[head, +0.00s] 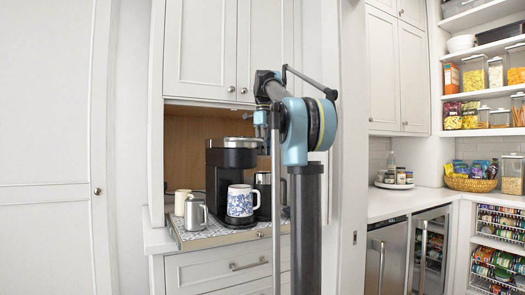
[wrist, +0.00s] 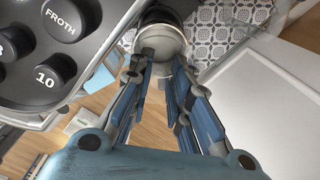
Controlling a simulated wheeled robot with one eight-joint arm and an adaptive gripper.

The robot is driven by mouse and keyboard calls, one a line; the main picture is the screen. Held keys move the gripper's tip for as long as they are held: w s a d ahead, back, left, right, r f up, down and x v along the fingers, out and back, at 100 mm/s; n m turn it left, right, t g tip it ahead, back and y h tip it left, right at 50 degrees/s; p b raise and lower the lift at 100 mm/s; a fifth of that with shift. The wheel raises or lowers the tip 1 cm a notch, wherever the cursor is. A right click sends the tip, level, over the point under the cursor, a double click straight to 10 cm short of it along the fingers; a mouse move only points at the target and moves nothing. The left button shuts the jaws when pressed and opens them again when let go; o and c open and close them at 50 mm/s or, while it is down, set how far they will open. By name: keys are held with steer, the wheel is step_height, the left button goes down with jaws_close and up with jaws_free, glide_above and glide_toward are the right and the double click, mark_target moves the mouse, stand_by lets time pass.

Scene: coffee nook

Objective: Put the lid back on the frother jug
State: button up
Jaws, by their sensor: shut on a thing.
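My gripper (wrist: 161,62) points down beside the coffee machine (head: 232,158), above the right part of the counter. Its fingers are shut on a rounded silver-grey piece, apparently the lid (wrist: 163,40), at the fingertips. A dark round body, apparently the frother jug (wrist: 160,15), shows just beyond it. In the head view the dark jug (head: 263,188) stands right of the machine, partly hidden by the patterned mug and my arm. The gripper (head: 262,128) is above it there. I cannot tell whether lid and jug touch.
A blue-and-white mug (head: 240,204) stands in front of the machine. A small metal jug (head: 195,214) and a cream mug (head: 181,201) stand at the left. The machine's button panel (wrist: 55,50) is close to the fingers. Cabinet doors (head: 235,50) hang above.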

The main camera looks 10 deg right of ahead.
steer(key=shift+d+f, duration=0.15)
steer(key=shift+f, duration=2.7)
steer(key=shift+f, duration=0.1)
stand_by(0.5)
steer(key=o, duration=0.7)
steer(key=shift+o, duration=0.7)
steer(key=o, duration=0.4)
steer(key=shift+c, duration=0.2)
steer(key=shift+w+r, duration=0.1)
steer(key=shift+r, duration=3.4)
